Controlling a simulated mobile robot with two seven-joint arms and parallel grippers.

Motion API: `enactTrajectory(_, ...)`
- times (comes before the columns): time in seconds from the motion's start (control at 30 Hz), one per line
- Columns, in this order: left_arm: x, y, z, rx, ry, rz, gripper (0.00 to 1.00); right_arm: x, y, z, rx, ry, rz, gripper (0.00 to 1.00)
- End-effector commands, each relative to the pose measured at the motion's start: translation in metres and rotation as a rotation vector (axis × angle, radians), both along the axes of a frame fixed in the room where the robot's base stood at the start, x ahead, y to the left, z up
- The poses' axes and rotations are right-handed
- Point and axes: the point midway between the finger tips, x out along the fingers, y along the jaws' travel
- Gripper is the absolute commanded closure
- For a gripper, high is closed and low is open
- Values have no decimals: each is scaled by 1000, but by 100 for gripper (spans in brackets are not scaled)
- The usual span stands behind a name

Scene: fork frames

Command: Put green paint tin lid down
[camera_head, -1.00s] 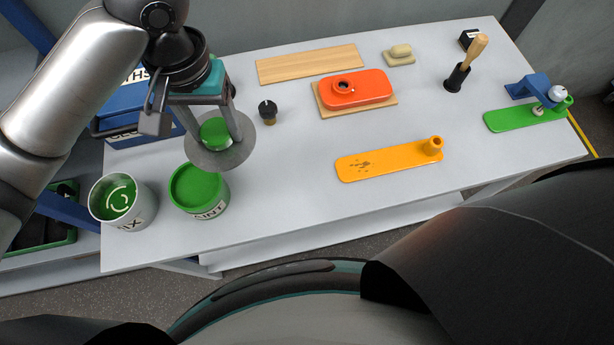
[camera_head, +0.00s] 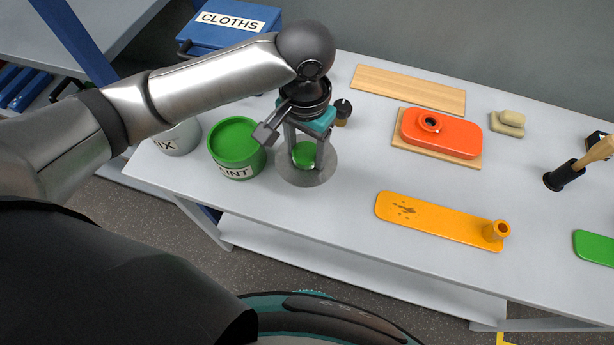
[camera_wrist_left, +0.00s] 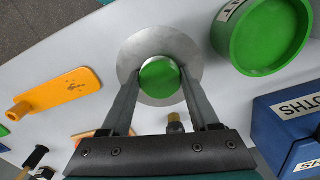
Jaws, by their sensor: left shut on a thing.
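The green paint tin lid is a grey metal disc (camera_head: 318,176) with a green knob (camera_head: 304,154). My left gripper (camera_head: 307,160) is shut on the knob, with one finger on each side. The lid is level, just right of the open green paint tin (camera_head: 237,168), low over the table (camera_head: 340,212); I cannot tell if it touches. In the left wrist view the disc (camera_wrist_left: 131,58) and knob (camera_wrist_left: 159,78) lie between the fingertips (camera_wrist_left: 160,73), and the tin (camera_wrist_left: 222,48) is at upper right. My right gripper is not in view.
The mix pot (camera_head: 180,140) stands left of the tin, partly behind my arm. A small black-topped object (camera_head: 342,110) stands close behind the lid. An orange board (camera_head: 440,221) and a red-orange container (camera_head: 452,135) lie to the right. The table's front edge is near.

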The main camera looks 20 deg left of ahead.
Motion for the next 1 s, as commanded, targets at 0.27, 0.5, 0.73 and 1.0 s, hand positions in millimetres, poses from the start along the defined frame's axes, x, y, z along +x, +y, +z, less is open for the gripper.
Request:
enactTrajectory(0.27, 0, 0, -49, 0, 0, 1, 94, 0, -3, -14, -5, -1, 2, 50)
enactTrajectory(0.5, -1, 0, -70, 2, 2, -1, 94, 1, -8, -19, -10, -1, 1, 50)
enactTrajectory(0.73, 0, 0, -95, 0, -1, 0, 94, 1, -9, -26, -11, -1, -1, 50)
enactTrajectory(1.0, 0, 0, -95, 0, 0, 0, 94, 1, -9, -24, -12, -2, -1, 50)
